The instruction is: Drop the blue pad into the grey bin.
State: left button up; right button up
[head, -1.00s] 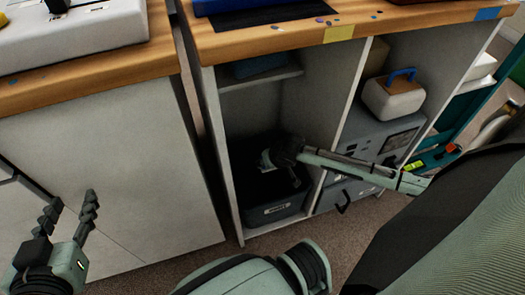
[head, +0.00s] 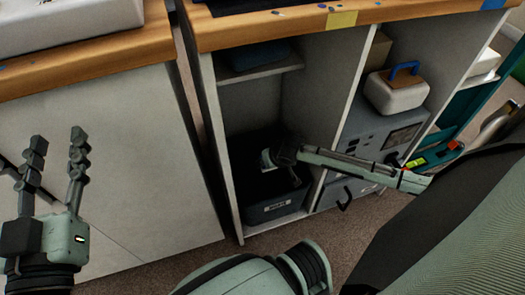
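A dark grey bin (head: 275,209) with a small label on its front stands on the floor of the left compartment of the open cabinet. My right arm reaches in from the right, and my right gripper (head: 268,160) is over the bin, pointing down towards it. Its fingers are in shadow and hard to make out, so I cannot tell whether it is open or shut. I cannot make out the blue pad; anything inside the bin is hidden in the dark. My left gripper (head: 57,150) is open and empty at the far left, in front of the white cabinet.
A dark blue box (head: 256,54) sits on the shelf above the bin. A partition (head: 348,90) separates the bin from a grey case (head: 372,138) with a white, blue-handled box (head: 397,92) on top. The wooden counter (head: 270,27) overhangs both.

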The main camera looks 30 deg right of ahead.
jog(key=o, duration=1.1)
jog(key=v, duration=1.2)
